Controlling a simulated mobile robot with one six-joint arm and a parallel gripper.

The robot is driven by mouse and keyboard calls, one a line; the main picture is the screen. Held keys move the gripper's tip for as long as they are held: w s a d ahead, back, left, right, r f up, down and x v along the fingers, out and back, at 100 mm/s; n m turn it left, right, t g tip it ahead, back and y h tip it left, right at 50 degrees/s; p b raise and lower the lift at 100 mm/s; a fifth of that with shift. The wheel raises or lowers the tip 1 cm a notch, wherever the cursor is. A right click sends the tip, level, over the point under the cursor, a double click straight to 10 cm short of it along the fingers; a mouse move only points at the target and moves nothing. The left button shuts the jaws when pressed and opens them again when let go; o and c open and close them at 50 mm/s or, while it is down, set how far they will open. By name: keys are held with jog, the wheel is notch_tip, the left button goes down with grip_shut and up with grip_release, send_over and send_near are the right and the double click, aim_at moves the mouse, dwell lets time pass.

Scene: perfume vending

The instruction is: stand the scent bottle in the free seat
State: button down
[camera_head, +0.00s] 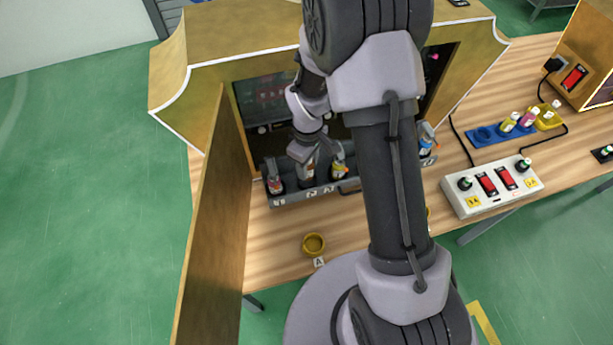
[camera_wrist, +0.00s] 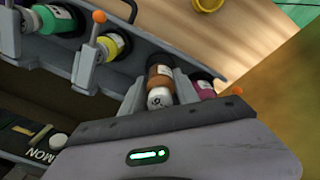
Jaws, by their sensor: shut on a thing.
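My gripper (camera_head: 306,168) is over the grey rack (camera_head: 325,190) inside the open cabinet. In the wrist view my gripper (camera_wrist: 160,88) is shut on a scent bottle (camera_wrist: 159,76) with a brown-orange label and a white cap. The bottle is in line with the row of seats, between a yellow bottle (camera_wrist: 111,46) and a pink bottle (camera_wrist: 204,89). I cannot tell whether its base touches the rack floor. The yellow bottle also shows in the head view (camera_head: 340,170), right of my gripper, and the pink-red one (camera_head: 274,182) left of it.
A green bottle (camera_wrist: 55,20) stands farther along the rack. A yellow cup (camera_head: 314,243) sits on the wooden table in front, by a label A. The cabinet's open door (camera_head: 207,220) stands at the left. A white switch box (camera_head: 492,187) is on the right.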

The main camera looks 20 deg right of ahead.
jog(key=shift+f+b, duration=0.7)
jog(key=shift+f, duration=1.55)
jog(key=c, duration=1.2)
grip_release()
notch_tip(320, 180, up, 13)
jog(key=p, duration=0.4)
jog(key=shift+a, duration=0.1)
notch_tip(320, 180, up, 10)
jog(key=s+m+t, duration=0.2)
jog(key=m, duration=0.1)
jog(key=s+a+r+m+t, duration=0.1)
jog(key=s+r+m, duration=0.2)
jog(key=s+r, duration=0.1)
jog(key=s+a+r+m+t+y, duration=0.1)
jog(key=s+r+m, duration=0.2)
jog(key=s+r, duration=0.2)
jog(key=s+a+r+m+t+y, duration=0.1)
jog(key=s+r+m, duration=0.2)
jog(key=s+r, duration=0.2)
jog(key=shift+s+a+r+m+t, duration=0.1)
jog(key=shift+s+a+m+t, duration=0.1)
jog(key=shift+s, duration=0.5)
jog(key=shift+s+a+r+m+t, duration=0.1)
jog(key=shift+s+a+t, duration=0.1)
jog(key=shift+s, duration=0.5)
